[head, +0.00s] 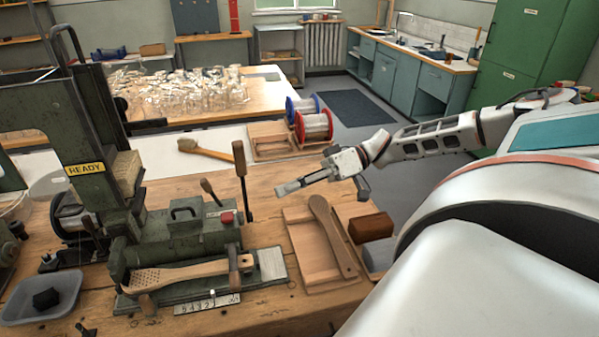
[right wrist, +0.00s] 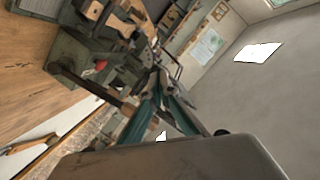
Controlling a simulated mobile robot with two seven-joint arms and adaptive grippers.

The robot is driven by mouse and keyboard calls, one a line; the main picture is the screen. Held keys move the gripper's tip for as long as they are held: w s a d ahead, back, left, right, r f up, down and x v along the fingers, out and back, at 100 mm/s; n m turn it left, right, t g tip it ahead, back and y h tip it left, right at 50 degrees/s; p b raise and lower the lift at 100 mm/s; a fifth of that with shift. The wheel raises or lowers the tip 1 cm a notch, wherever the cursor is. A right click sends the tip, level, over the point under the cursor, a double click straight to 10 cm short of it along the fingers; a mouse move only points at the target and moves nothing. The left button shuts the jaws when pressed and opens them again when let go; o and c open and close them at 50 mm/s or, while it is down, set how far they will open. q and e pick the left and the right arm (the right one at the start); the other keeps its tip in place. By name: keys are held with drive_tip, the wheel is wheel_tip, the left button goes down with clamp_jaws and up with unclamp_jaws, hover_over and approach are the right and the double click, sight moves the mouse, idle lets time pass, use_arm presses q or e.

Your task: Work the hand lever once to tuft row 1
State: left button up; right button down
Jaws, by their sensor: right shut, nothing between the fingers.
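The tufting machine (head: 180,235) stands on the workbench, with a yellow READY sign (head: 86,168) on its column. A hand lever with an upright wooden grip (head: 240,160) rises at the machine's right side; a shorter wooden-handled lever (head: 209,189) stands left of it. A wooden brush body with holes (head: 175,276) lies at the machine's front. My right gripper (head: 280,190) is shut and empty, just right of the tall lever and apart from it. In the right wrist view its fingers (right wrist: 158,82) point towards the machine (right wrist: 90,60). My left gripper is out of view.
A numbered strip (head: 208,304) lies before the brush body. A wooden tray (head: 298,245) with a paddle-shaped brush body (head: 330,232) and a brown block (head: 370,227) are at the right. Wire spools (head: 314,126) stand behind. A grey tray (head: 65,300) is front left.

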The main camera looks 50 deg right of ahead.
drive_tip(key=v, duration=0.3)
drive_tip(key=shift+d+r, duration=0.15)
drive_tip(key=shift+d, duration=0.05)
idle(0.5)
